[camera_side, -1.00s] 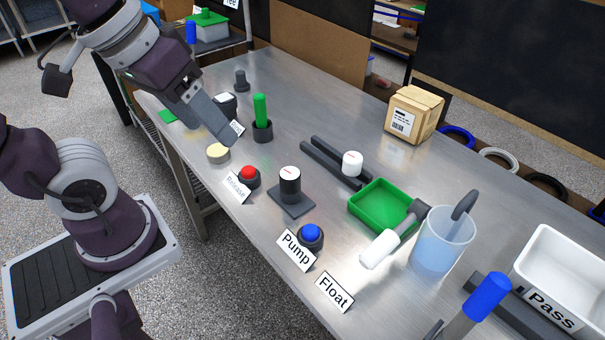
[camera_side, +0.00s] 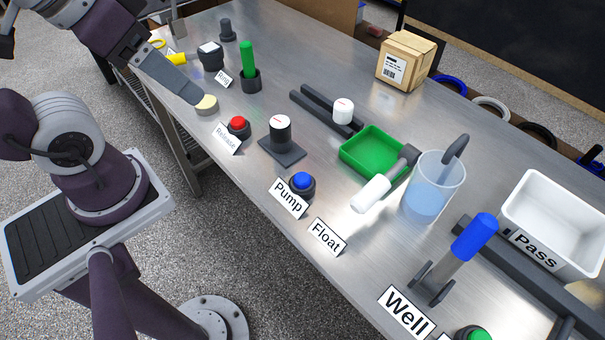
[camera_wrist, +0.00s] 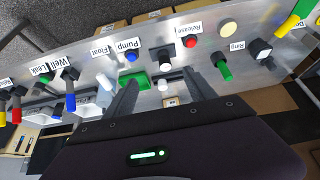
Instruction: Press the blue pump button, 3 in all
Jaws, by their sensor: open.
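The blue pump button (camera_side: 302,181) is a domed blue cap in a dark round base on the metal table, behind the Pump sign (camera_side: 288,198). It also shows in the wrist view (camera_wrist: 131,57), near the Pump sign there. My gripper (camera_side: 198,99) is at the upper left in the side view, overlapping the edge of a pale yellow disc (camera_side: 207,106); whether they touch I cannot tell. It is well apart from the blue button. In the wrist view my two fingers (camera_wrist: 163,82) stand apart with nothing held between them.
A red button (camera_side: 238,124) by the Release sign and a black post with a white top (camera_side: 280,133) stand left of the blue button. The Float sign (camera_side: 326,236) is close by.

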